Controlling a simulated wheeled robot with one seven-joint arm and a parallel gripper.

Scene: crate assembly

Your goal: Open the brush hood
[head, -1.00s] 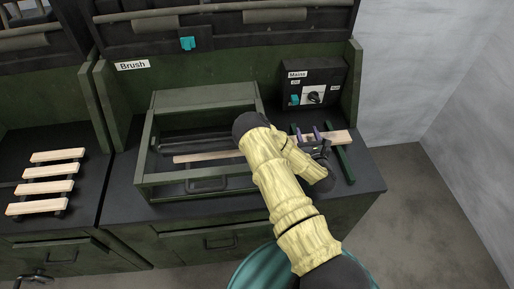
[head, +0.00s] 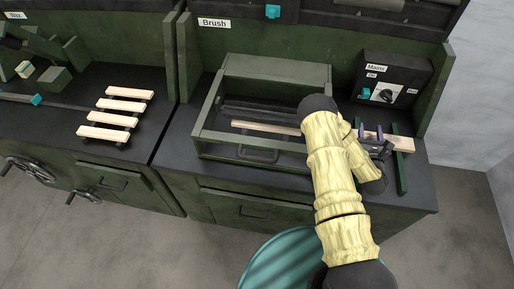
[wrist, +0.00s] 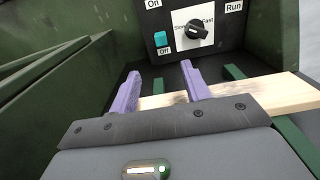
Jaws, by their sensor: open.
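The brush hood (head: 322,76) is a green-framed box on the bench under the "Brush" label (head: 214,23). It appears closed, with its handle (head: 258,156) low on the front. A wooden slat (head: 262,127) shows through it, running out to the right. My gripper (head: 371,134) is right of the hood, not touching the handle. Its two purple fingers are apart in the wrist view (wrist: 160,88), with nothing clearly held between them. The slat's outer end (wrist: 262,95) lies just beyond the fingers. My arm hides the hood's front right corner.
Green rails (head: 400,165) support the slat's right end. The Mains control box (head: 395,78) stands behind my gripper, with a dial and a teal switch. A slatted wooden rack (head: 115,118) lies on the left bench. A teal round object (head: 290,260) is below in front.

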